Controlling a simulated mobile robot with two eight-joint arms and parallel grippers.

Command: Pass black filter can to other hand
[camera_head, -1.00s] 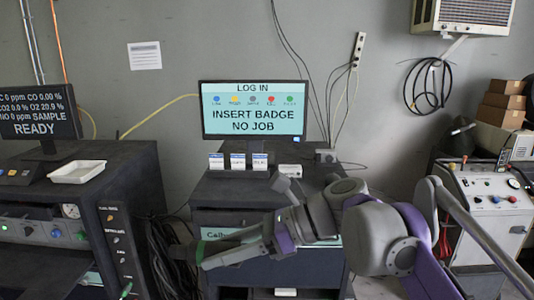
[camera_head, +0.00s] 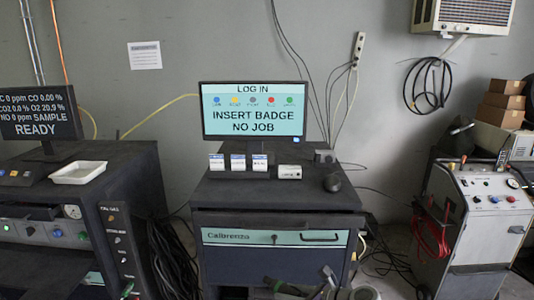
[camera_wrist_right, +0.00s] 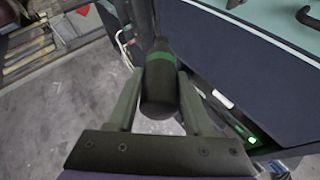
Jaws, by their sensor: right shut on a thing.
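The black filter can (camera_wrist_right: 160,92) with a green band is between the two fingers of my right gripper (camera_wrist_right: 160,70) in the right wrist view. The gripper is shut on the can's sides. In the head view only part of my right gripper (camera_head: 299,288) shows at the bottom edge, in front of the lower part of the middle cabinet. The can is hard to make out there. My left gripper is in neither current view.
The middle cabinet (camera_head: 235,218) carries a monitor (camera_head: 254,111), several small white cards and a dark round object (camera_head: 332,183). A left console (camera_head: 135,185) holds a white tray (camera_head: 78,172). A wheeled machine (camera_head: 485,225) stands at right. Cables hang between them.

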